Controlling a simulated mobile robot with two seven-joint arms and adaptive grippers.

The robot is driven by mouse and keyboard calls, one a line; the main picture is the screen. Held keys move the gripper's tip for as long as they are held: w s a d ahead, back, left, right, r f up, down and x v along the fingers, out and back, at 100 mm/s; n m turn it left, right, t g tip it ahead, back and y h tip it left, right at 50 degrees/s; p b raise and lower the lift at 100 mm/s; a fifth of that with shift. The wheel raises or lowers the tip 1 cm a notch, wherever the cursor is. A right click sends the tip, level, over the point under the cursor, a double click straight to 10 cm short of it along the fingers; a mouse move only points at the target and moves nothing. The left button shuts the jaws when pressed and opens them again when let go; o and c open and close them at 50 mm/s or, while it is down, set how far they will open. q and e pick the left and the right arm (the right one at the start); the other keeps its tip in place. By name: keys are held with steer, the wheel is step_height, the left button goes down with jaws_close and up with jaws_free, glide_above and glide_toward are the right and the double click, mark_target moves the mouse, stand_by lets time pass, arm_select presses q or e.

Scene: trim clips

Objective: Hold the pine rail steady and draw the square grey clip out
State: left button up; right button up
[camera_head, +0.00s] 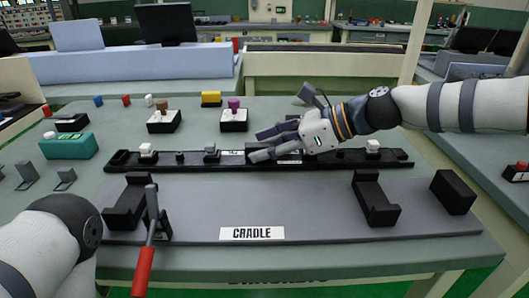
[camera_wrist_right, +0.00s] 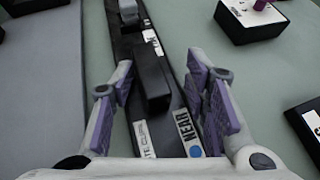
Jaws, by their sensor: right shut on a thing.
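The long rail (camera_head: 185,160), dark rather than pine-coloured, lies across the table behind the cradle. A small grey clip (camera_head: 211,150) stands on it left of my right gripper; a grey block (camera_wrist_right: 130,12) shows at the top of the right wrist view. White clips stand near the rail's left end (camera_head: 148,150) and right end (camera_head: 373,147).
The cradle board (camera_head: 310,228) has black supports at left (camera_head: 127,205) and right (camera_head: 376,205). A lever with a red handle (camera_head: 143,270) stands by the left support. A teal box (camera_head: 68,146) and several small blocks stand around. A black block (camera_head: 453,191) is at right.

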steer(key=shift+f, duration=0.2)
steer(key=o, duration=0.9)
steer(key=shift+o, duration=0.2)
